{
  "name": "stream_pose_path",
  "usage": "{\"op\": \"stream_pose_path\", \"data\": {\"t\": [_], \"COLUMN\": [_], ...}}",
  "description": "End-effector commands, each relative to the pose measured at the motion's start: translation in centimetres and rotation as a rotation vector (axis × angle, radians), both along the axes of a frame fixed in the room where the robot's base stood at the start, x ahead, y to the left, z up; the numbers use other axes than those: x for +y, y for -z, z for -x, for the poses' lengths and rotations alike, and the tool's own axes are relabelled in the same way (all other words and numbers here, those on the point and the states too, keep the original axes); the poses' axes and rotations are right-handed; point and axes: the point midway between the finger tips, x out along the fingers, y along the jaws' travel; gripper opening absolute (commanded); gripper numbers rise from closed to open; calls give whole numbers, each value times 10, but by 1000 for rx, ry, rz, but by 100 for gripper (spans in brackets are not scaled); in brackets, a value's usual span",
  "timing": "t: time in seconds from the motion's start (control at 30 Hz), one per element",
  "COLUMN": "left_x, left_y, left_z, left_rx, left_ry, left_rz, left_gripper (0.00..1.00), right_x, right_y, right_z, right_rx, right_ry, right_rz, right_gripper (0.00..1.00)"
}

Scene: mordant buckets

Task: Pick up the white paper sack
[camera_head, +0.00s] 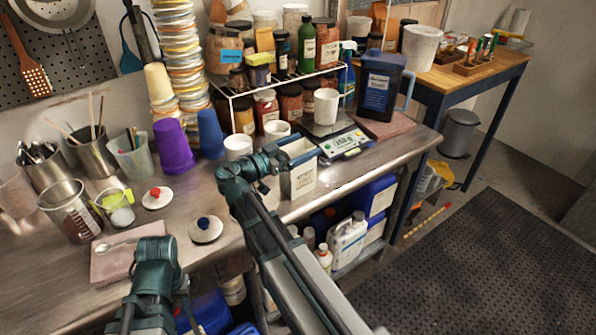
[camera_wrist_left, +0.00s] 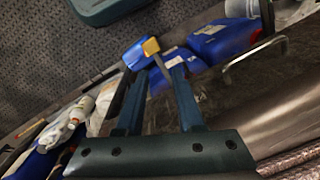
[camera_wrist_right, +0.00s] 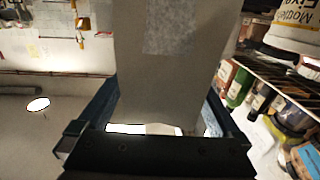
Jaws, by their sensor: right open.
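The white paper sack (camera_head: 303,181), pale with a small printed label, stands upright at the front edge of the steel counter. My right gripper (camera_head: 297,154) is at its top, open, with the fingers on either side of the sack. In the right wrist view the sack (camera_wrist_right: 165,60) fills the middle between the two spread fingers (camera_wrist_right: 160,100); I cannot tell whether they touch it. My left gripper (camera_wrist_left: 158,72) is open and empty, pointing down past the counter's front edge; its fingers are hidden in the head view.
White cups (camera_head: 238,147) and a scale (camera_head: 345,143) stand just behind the sack. A dark blue jug (camera_head: 380,88) is to the right. A wire rack (camera_head: 232,95) with jars stands behind. Lids (camera_head: 206,229) and beakers (camera_head: 70,212) crowd the left. Blue containers (camera_head: 375,195) sit below the counter.

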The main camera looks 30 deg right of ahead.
Motion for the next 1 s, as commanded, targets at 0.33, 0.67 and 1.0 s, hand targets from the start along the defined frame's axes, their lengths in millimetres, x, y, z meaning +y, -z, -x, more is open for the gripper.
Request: {"op": "stream_pose_path", "data": {"t": [0.33,0.67,1.0], "left_x": [0,0,0], "left_y": [0,0,0], "left_z": [0,0,0], "left_rx": [0,0,0], "left_ry": [0,0,0], "left_rz": [0,0,0], "left_gripper": [37,37,37], "right_x": [-18,-18,-18], "right_y": [0,0,0], "right_z": [-2,-2,-2], "right_rx": [0,0,0], "right_ry": [0,0,0], "right_rz": [0,0,0], "right_gripper": [100,42,0]}}
